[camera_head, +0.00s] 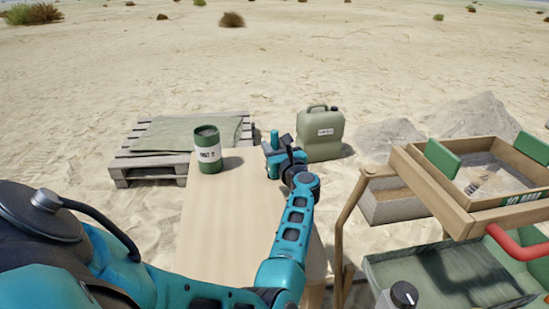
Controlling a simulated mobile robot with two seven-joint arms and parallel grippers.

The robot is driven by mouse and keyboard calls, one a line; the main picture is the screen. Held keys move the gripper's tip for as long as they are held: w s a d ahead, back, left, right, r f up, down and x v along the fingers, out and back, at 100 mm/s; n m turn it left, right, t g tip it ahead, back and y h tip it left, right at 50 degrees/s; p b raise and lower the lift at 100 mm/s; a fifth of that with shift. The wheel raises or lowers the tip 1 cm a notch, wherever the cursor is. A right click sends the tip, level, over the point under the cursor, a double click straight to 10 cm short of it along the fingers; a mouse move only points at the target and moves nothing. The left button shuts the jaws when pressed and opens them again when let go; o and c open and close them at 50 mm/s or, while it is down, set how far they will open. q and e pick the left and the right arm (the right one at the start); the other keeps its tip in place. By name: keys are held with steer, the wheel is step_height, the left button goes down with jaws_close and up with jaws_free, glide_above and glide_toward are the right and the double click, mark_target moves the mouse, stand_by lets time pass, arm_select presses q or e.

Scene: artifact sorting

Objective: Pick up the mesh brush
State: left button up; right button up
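I cannot pick out the mesh brush for certain. A small pale object (474,185) lies on the sand in the wooden sieve (434,192) marked 10 MM at the right; it is too small to identify. My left gripper (279,144) is above the far right edge of the wooden table (222,231), well to the left of the sieve. Nothing is clearly seen between its fingers, and whether they are open or shut is unclear. My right gripper is not in view.
A green labelled can (208,152) stands on the table's far left corner. Behind are a pallet (152,172) with a folded cloth and a green jerrycan (320,136). A green tray (398,274), a black-topped cylinder (403,295) and a red bar (518,246) lie below the sieve.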

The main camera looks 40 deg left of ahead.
arm_select(q)
jaws_close()
steer(key=shift+r, duration=0.1)
